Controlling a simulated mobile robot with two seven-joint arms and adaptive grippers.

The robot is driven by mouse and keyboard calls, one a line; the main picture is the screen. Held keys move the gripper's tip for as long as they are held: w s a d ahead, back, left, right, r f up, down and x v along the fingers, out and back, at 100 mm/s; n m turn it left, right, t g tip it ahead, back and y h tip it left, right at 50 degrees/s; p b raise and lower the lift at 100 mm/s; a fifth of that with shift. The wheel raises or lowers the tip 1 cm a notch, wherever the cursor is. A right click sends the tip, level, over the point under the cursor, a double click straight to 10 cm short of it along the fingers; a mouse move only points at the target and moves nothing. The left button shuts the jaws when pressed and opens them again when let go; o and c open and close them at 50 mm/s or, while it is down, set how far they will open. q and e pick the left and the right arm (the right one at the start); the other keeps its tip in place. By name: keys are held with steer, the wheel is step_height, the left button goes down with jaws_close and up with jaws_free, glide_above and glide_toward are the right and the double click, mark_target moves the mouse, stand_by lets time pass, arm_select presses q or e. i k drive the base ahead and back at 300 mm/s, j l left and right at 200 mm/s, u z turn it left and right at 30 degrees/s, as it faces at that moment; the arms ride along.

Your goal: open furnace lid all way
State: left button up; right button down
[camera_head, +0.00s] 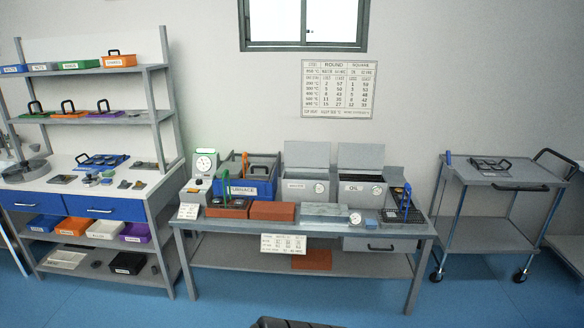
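The furnace (264,188) is a blue box with a white FURNACE label, on the left half of the middle table. A dark upright handle and an orange-handled tool show at its top. A grey-brown surface shows inside its blue rim; at this size I cannot tell how far the lid is open. A green-handled tool stands in front of its left side. Neither of my grippers is in view.
Right of the furnace stand a grey tank and the OIL tank (362,196), both with raised lids. Reddish bricks (272,211) lie along the table's front. A dial instrument (205,163) stands left.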

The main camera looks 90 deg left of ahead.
mark_target(256, 170)
steer(key=u, duration=3.1)
steer(key=i+l, duration=0.2)
steer(key=i, duration=0.15)
steer(key=i+l, duration=0.15)
steer(key=i, duration=0.25)
steer(key=z, duration=0.05)
